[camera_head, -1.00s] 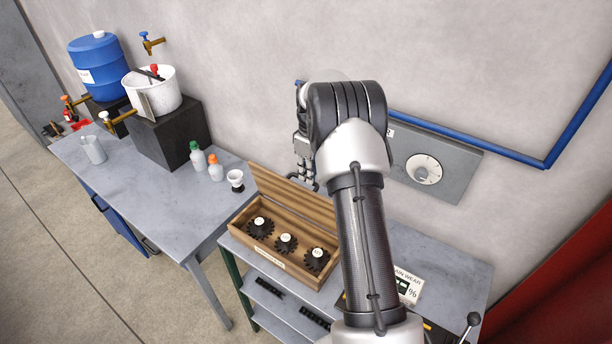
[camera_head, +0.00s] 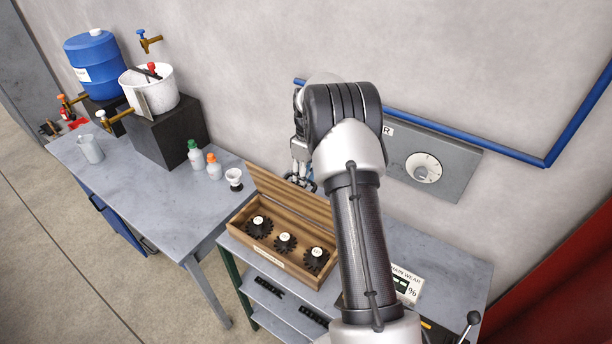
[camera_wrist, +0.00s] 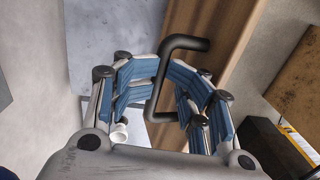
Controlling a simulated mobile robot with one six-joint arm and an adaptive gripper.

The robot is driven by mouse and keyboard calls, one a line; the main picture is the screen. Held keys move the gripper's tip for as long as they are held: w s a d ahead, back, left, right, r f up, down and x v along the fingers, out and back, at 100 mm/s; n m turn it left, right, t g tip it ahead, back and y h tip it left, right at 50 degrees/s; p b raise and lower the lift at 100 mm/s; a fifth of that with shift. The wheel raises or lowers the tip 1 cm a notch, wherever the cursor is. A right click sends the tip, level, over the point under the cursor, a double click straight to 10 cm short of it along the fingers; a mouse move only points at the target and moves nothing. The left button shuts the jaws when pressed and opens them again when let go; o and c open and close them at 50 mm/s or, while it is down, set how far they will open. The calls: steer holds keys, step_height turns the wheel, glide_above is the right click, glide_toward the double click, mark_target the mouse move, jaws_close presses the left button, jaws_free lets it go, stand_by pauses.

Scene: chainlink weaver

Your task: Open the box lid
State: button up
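The wooden box (camera_head: 268,265) stands on the right-hand metal table, with several dark gears inside visible from above. Its lid (camera_head: 292,203) is raised at the back of the box and stands roughly upright. In the wrist view the lid (camera_wrist: 222,45) shows as a wooden panel with a black bar handle (camera_wrist: 186,43). My gripper (camera_head: 300,181) is behind the lid, partly hidden by my arm. In the wrist view my gripper (camera_wrist: 160,88) has its blue-padded fingers apart, with part of the handle between them. I cannot tell whether a finger touches the handle.
A small white cup (camera_head: 234,178) and two bottles (camera_head: 205,163) stand on the left table. A white bucket (camera_head: 150,92) and blue barrel (camera_head: 95,66) are behind them. A grey dial panel (camera_head: 425,165) is on the wall. A chain wear sign (camera_head: 405,284) stands right of my arm.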

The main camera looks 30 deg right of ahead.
stand_by(0.3)
steer(key=shift+r, duration=0.35)
step_height(320, 180, up, 12)
steer(key=shift+w+d+f, duration=0.15)
steer(key=shift+d+f, duration=0.1)
steer(key=shift+d, duration=0.15)
